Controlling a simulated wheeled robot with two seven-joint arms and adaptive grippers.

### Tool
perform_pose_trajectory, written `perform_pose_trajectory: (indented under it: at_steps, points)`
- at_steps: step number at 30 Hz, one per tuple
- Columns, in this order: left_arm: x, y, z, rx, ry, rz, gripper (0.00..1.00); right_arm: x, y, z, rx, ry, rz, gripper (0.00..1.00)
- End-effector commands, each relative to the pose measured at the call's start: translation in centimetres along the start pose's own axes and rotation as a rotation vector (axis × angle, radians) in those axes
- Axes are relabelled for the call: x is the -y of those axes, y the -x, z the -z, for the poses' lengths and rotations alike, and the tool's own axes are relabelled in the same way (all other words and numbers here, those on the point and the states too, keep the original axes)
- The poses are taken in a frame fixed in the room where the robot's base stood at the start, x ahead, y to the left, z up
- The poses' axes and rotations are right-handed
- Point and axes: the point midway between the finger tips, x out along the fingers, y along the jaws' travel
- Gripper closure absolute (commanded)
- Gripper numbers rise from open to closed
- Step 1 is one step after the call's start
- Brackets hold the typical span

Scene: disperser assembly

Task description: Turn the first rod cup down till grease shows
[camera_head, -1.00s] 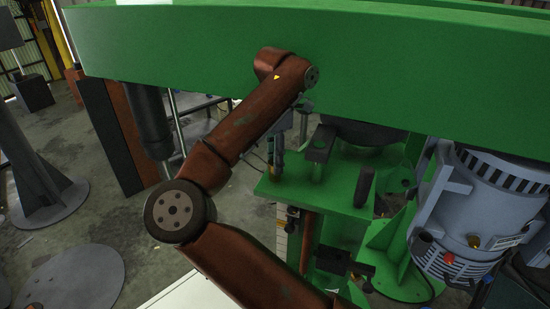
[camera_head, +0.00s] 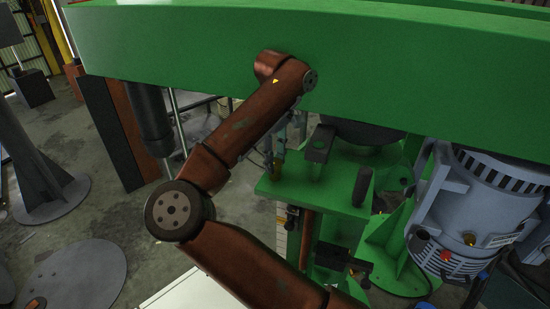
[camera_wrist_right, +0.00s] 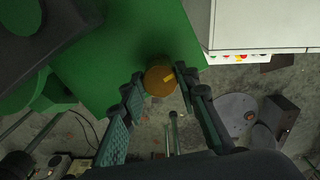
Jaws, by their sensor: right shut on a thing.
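The first rod cup (camera_wrist_right: 160,80) is a round, brass-coloured cap with a small lighter mark on its top, seen from above in the right wrist view. It sits at the edge of the green plate (camera_wrist_right: 115,45). My right gripper (camera_wrist_right: 159,76) has one finger on each side of the cup and is shut on it. In the head view the right gripper (camera_head: 278,150) is small, reaching down at the plate's left corner, partly hidden by my arm. The cup shows there only as a small yellowish spot (camera_head: 276,171). I cannot make out any grease. My left gripper is out of view.
A large green beam (camera_head: 330,55) crosses above the work area. A dark clamp-like block (camera_head: 319,145) and a black upright knob (camera_head: 362,187) stand on the plate beside the gripper. A grey motor (camera_head: 485,205) is at the right.

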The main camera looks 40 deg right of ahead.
Motion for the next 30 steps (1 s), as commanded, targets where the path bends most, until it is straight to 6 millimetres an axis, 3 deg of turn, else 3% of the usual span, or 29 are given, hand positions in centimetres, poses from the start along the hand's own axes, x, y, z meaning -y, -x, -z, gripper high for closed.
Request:
perform_pose_trajectory:
  at_steps: [15, 30]
  points:
    - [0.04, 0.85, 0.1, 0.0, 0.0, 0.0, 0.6, 0.03, 0.0, -0.02, 0.001, -0.427, 0.001, 0.96]
    - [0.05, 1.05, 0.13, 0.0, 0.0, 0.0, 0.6, 0.06, -0.07, -0.01, 0.002, -0.575, 0.001, 0.96]
